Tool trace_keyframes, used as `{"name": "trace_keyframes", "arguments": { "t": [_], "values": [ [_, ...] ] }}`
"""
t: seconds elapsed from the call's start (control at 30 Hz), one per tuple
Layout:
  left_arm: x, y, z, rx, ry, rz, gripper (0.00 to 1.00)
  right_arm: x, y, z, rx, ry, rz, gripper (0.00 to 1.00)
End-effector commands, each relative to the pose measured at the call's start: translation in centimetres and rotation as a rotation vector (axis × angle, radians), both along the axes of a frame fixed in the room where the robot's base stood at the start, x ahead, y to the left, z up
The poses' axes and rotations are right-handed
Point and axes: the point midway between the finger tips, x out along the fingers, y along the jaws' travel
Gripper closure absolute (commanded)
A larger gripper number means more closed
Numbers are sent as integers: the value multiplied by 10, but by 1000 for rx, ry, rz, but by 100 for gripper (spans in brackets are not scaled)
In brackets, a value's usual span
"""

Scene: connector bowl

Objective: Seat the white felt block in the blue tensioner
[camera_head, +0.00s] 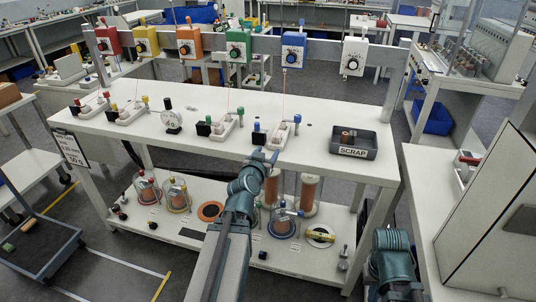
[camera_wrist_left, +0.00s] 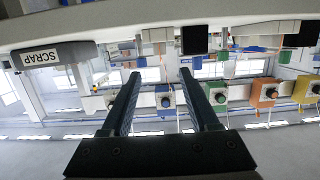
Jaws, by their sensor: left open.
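A blue box with a dial (camera_head: 293,52) hangs on the rail, and a thread runs down from it to a pale fixture with blue-topped posts (camera_head: 284,134) on the bench. I cannot tell which of these two is the blue tensioner. The blue box also shows upside down in the left wrist view (camera_wrist_left: 165,97). I cannot pick out the white felt block for certain. My left gripper (camera_head: 266,156) is at the bench's front edge, just in front of the blue-marked fixture. In the left wrist view its jaws (camera_wrist_left: 158,73) are open and empty.
A dark SCRAP tray (camera_head: 354,143) with a small brown thing in it stands to the right. A green-marked fixture (camera_head: 222,126) stands close on the left. Copper spools (camera_head: 311,188) and glass-domed jars (camera_head: 174,194) are on the lower shelf. Bare bench lies behind the fixtures.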

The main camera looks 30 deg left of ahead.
Motion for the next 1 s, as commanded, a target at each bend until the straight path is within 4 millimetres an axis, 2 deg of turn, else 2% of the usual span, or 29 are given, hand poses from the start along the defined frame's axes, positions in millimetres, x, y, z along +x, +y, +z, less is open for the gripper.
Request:
{"name": "trace_keyframes", "arguments": {
  "t": [0.17, 0.27, 0.37, 0.4, 0.47, 0.5, 0.57, 0.6, 0.7, 0.83, 0.9, 1.0],
  "values": [
    [1, -2, -1, 0, 3, -4, 39, 0, 0, 0, 0, 0, 0, 100],
    [5, -24, -9, -12, 41, -56, 39, 0, 0, 0, 0, 0, 0, 100],
    [9, -81, -35, -39, 160, -184, 39, 0, 0, 0, 0, 0, 0, 100],
    [7, -113, -50, -50, 236, -252, 39, 0, 0, 0, 0, 0, 0, 100],
    [-3, -163, -76, -64, 375, -354, 39, 0, 0, 0, 0, 0, 0, 100],
    [-16, -196, -94, -68, 482, -414, 39, 0, 0, 0, 0, 0, 0, 100],
    [-41, -235, -119, -63, 644, -481, 39, 0, 0, 0, 0, 0, 0, 100],
    [-60, -257, -134, -53, 752, -511, 39, 0, 0, 0, 0, 0, 0, 100],
    [-109, -292, -160, -7, 998, -534, 39, 0, 0, 0, 0, 0, 0, 100],
    [-162, -310, -174, 68, 1237, -492, 39, 0, 0, 0, 0, 0, 0, 100],
    [-182, -313, -176, 105, 1322, -458, 39, 0, 0, 0, 0, 0, 0, 100],
    [-200, -313, -176, 139, 1397, -416, 39, 0, 0, 0, 0, 0, 0, 100]
  ]
}}
